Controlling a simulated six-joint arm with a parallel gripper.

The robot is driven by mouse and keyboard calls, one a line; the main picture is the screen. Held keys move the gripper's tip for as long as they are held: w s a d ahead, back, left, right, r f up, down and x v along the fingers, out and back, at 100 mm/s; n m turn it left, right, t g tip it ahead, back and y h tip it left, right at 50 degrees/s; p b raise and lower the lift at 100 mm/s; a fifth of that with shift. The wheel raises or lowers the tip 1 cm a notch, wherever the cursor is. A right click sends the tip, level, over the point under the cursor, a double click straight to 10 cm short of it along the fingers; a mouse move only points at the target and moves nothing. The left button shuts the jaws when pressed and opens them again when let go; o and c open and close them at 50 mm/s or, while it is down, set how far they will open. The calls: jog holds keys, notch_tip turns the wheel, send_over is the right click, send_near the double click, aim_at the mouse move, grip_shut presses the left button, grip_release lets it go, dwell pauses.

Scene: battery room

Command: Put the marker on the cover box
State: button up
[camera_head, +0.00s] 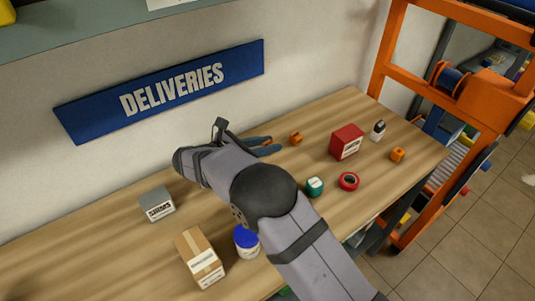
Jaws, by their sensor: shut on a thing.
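My arm reaches over the bench, and my gripper (219,128) shows only as a small dark part beyond the wrist, near the wall. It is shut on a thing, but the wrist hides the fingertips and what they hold. I cannot make out a marker for certain anywhere. Boxes on the bench are a red box (347,141) with a white label at the right, a brown taped carton (199,257) at the front, and a grey box (157,204) lettered SHIMS at the left. The small print is too blurred to tell which is the cover box.
Blue-handled pliers (262,147) lie behind my arm. A teal roll (314,187), red tape ring (349,181), orange pieces (397,154) and a white black-topped item (379,130) sit at the right. A blue-lidded tub (246,241) stands beside the carton. An orange frame (470,95) flanks the bench.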

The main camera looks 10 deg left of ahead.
jog(key=shift+r+b, duration=0.3)
jog(key=shift+r, duration=2.45)
jog(key=shift+d, duration=0.1)
